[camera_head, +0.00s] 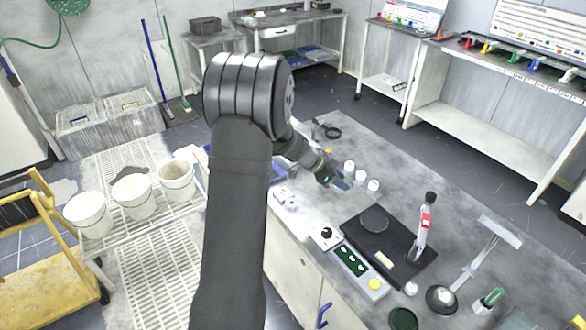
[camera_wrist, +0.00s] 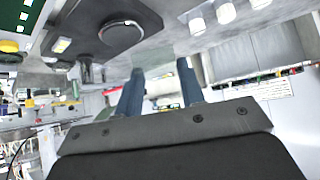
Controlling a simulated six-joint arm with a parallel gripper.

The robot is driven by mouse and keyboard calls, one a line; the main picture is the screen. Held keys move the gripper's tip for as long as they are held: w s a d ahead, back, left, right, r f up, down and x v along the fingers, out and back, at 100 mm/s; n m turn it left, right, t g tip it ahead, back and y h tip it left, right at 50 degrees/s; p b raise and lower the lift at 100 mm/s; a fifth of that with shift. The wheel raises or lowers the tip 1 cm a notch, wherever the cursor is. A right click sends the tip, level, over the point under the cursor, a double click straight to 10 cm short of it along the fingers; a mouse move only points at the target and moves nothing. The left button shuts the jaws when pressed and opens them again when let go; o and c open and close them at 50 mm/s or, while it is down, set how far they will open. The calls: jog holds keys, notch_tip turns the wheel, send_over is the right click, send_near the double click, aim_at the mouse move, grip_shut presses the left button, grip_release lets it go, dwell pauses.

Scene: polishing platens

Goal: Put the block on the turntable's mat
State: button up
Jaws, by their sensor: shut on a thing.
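My gripper (camera_head: 340,182) is over the grey bench, left of the small white cups. In the wrist view its two blue fingers (camera_wrist: 161,82) stand apart, shut on a pale, see-through block (camera_wrist: 158,56) at their tips. The block's edges are faint, and in the head view it is hard to tell from the fingers. The turntable (camera_head: 400,246) is a flat black unit to the lower right of the gripper, with a dark round mat (camera_head: 374,219) near its back. The mat looks bare. It also shows in the wrist view (camera_wrist: 122,32), up and left of the fingertips.
Several white cups (camera_head: 361,176) stand right beside the gripper. An upright black-and-white post with a red mark (camera_head: 425,222) rises at the turntable's right side. A control box with green displays (camera_head: 351,260) lies left of the turntable. Bench behind the turntable is partly free.

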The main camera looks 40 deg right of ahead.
jog(key=s+d+f+m+g+y, duration=0.15)
jog(key=s+d+m+g, duration=0.35)
jog(key=s, duration=0.6)
jog(key=shift+s+d+f+n+t, duration=0.15)
jog(key=shift+f+t, duration=0.2)
jog(key=shift+f, duration=0.75)
jog(key=shift+w+d+f+n+t, duration=0.1)
jog(key=shift+f+t, duration=0.3)
jog(key=shift+f, duration=0.75)
jog(key=shift+s+d+f+n+t, duration=0.15)
jog(key=shift+f+t, duration=0.2)
jog(key=shift+f, duration=0.75)
jog(key=shift+w+f, duration=0.1)
jog(key=shift+f, duration=0.5)
jog(key=o, duration=1.2)
jog(key=v, duration=1.7)
jog(key=shift+w+d+r, duration=0.1)
jog(key=shift+r, duration=0.25)
